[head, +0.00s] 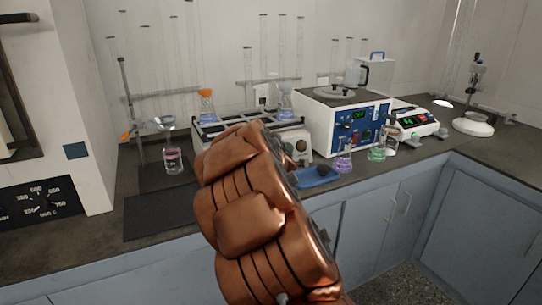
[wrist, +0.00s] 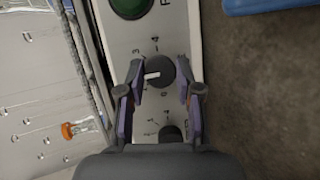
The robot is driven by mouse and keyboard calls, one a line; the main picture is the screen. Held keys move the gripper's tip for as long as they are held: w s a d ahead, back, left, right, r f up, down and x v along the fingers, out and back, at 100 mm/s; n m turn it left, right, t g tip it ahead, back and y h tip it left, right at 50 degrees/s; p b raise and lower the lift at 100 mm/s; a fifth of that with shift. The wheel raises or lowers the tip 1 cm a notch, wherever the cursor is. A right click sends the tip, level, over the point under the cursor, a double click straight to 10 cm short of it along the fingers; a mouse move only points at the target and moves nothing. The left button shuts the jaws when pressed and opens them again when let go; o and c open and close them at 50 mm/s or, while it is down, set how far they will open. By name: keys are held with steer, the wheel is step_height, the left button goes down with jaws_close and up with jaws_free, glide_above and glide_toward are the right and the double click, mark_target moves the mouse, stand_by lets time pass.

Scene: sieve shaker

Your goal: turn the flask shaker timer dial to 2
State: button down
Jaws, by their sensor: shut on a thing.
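The flask shaker (head: 207,131) stands on the bench in the head view, its front partly hidden by my arm. In the wrist view, its pale front panel (wrist: 117,22) runs top to bottom. My gripper (wrist: 158,84) has its two fingers on either side of a dark round dial (wrist: 163,67), shut on it. The dial's white pointer mark points left in the picture, slightly down. Small numerals, a 3 and a 4 among them, show at its upper left and top; the left finger covers the spot by the pointer. A second dark knob (wrist: 170,133) sits below.
A large green button (wrist: 130,4) is above the dial. An orange-topped flask (head: 206,100) stands on the shaker. A blue tray (head: 318,178), a white and blue instrument (head: 318,118) and several small flasks are to the right. A dark mat (head: 160,213) lies at front left.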

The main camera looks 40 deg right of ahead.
stand_by(0.4)
steer(key=shift+f, duration=0.1)
steer(key=c, duration=0.8)
jaws_free()
steer(key=shift+m, duration=0.3)
steer(key=shift+a, duration=0.1)
steer(key=shift+r+v, duration=0.2)
steer(key=shift+v, duration=5.75)
